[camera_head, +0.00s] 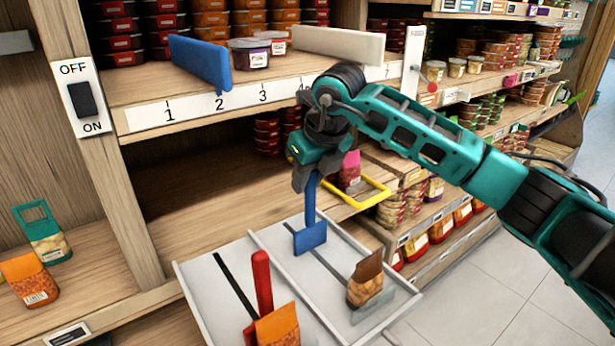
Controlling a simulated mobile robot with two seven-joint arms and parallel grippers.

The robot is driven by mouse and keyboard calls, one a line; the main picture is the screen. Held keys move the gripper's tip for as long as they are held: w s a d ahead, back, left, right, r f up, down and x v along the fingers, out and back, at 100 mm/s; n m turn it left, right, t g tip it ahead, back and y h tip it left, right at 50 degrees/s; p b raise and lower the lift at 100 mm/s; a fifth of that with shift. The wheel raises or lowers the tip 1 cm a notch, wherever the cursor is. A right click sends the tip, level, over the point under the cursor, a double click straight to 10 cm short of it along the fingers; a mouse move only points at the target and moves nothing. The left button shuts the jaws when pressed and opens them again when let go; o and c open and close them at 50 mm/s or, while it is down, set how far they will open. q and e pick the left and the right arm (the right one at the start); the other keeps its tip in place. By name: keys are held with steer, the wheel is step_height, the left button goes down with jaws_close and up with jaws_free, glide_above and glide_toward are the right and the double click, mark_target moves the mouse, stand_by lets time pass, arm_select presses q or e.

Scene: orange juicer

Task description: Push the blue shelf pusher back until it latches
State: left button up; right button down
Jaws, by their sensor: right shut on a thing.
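The blue shelf pusher (311,238) is a flat blue plate with an upright stem. It stands on a dark slot in the right lane of the grey pull-out tray (207,311). My right gripper (310,178) reaches down from above and is shut on the top of the blue stem. A brown-topped snack pouch (366,281) stands in front of the pusher in the same lane, apart from it. Whether the pusher is latched cannot be seen. My left gripper is not in view.
A red pusher (263,283) and an orange pouch (278,327) occupy the left lane. A yellow handle (371,196) and a pink-topped pouch (350,170) are right of my gripper. The numbered shelf (191,106) overhangs behind, with a blue divider (201,62) on it.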

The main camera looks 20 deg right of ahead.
steer(key=c, duration=1)
jaws_free()
steer(key=shift+o, duration=0.2)
steer(key=shift+r, duration=0.1)
steer(key=v, duration=1.3)
steer(key=shift+s, duration=0.1)
